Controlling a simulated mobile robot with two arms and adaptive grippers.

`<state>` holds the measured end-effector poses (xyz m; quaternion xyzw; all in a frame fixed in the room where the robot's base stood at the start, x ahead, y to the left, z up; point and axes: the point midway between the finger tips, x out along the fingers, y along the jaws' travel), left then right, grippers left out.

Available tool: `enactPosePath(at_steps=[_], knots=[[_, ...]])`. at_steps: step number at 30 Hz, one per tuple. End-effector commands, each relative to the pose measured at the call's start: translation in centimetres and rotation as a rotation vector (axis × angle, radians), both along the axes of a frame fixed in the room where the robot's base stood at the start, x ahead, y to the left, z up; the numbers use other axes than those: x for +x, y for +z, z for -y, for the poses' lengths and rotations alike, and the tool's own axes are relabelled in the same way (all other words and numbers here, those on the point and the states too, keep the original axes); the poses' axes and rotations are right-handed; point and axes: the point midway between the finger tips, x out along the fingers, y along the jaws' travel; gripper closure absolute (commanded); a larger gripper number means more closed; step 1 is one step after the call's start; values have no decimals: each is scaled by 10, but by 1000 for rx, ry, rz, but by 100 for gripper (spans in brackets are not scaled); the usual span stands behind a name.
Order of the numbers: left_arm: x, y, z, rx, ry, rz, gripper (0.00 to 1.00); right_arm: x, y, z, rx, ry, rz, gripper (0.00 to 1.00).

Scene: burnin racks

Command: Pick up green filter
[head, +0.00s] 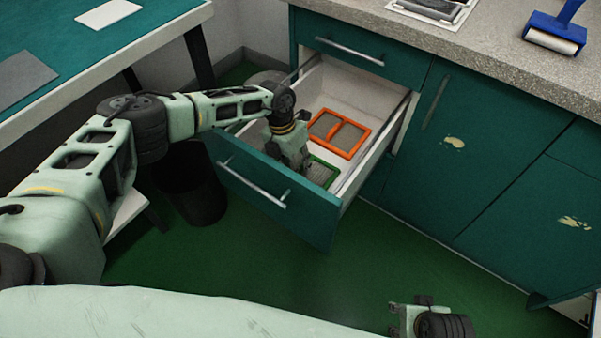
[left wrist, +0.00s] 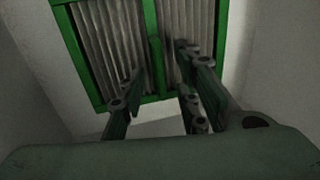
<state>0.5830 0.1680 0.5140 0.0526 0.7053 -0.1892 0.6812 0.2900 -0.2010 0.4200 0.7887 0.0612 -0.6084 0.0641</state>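The green filter (head: 323,174) lies in the open drawer, partly hidden by my left gripper in the head view. In the left wrist view the green filter (left wrist: 112,42) shows its green frame, middle bar and grey pleats. My left gripper (head: 301,166) points down into the drawer over it. In the left wrist view the fingers of my left gripper (left wrist: 160,68) are apart, one to each side of the middle bar; contact cannot be told. My right gripper (head: 408,318) is at the lower right, away from the drawer; its fingers are unclear.
An orange-framed filter (head: 338,133) lies farther back in the same drawer (head: 360,92). Drawer walls stand close around my left gripper. A black bin (head: 190,190) is on the floor at left. A blue-handled roller (head: 553,30) lies on the counter (head: 480,45).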

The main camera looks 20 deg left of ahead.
Motion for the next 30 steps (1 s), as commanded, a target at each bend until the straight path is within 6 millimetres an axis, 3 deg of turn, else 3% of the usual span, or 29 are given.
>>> enactPosePath(at_steps=[2, 12, 25, 28, 30], knots=[[0, 0, 0, 0, 0, 0, 71, 0, 0, 0, 0, 0, 0, 60], [0, 1, 0, 0, 1, 0, 100, 0, 0, 0, 0, 0, -1, 60], [1, 2, 0, 0, 1, 1, 100, 0, 0, 0, 0, 0, -1, 60], [1, 9, 0, -1, 2, 3, 100, 0, 1, 0, 1, 0, 3, 60], [2, 19, -1, -1, 2, 4, 100, 0, -11, 0, -1, 2, -6, 60]])
